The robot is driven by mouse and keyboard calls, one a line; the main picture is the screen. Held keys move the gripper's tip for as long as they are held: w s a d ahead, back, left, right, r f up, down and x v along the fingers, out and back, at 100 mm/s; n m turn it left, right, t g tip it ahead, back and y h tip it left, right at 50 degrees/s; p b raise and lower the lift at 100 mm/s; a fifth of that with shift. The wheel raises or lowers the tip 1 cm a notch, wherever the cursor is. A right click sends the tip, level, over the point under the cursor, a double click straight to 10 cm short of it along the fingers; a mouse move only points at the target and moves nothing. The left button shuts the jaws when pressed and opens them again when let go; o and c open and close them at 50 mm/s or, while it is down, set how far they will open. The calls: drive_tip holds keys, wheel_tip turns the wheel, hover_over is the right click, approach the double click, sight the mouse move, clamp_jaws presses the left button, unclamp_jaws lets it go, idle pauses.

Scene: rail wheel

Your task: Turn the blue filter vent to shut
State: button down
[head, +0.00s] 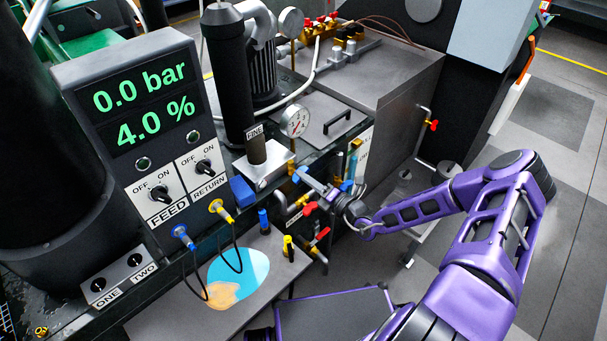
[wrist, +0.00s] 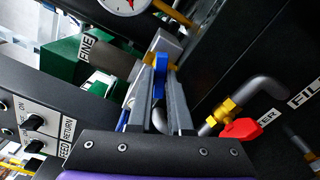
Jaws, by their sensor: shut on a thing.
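The blue filter vent (head: 299,174) is a small blue handle on a brass fitting beside the metal base of the black filter labelled FINE (head: 256,150). In the wrist view the blue vent (wrist: 160,76) stands between the two grey fingers. My gripper (head: 305,178) reaches in from the right and is shut on this handle; it also shows in the wrist view (wrist: 159,82). The fingers hide part of the handle and its fitting, so its exact angle is hard to tell.
A red valve handle (wrist: 241,129) on a brass fitting and bent pipe lies right of the fingers. A dial gauge (head: 295,121) stands just above the vent. The control panel (head: 135,110) reads 0.0 bar and 4.0 %. Other red valve handles (head: 310,208) sit close below my gripper.

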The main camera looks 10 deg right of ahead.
drive_tip(key=shift+m, duration=0.3)
drive_tip(key=m, duration=0.4)
drive_tip(key=shift+p, duration=0.35)
drive_tip(key=c, duration=0.7)
unclamp_jaws()
drive_tip(key=shift+s+d, duration=0.1)
drive_tip(key=p+v, duration=0.1)
drive_tip(key=v, duration=0.5)
drive_tip(key=shift+s+d+p, duration=0.2)
drive_tip(key=shift+s+p, duration=0.1)
drive_tip(key=shift+p, duration=0.05)
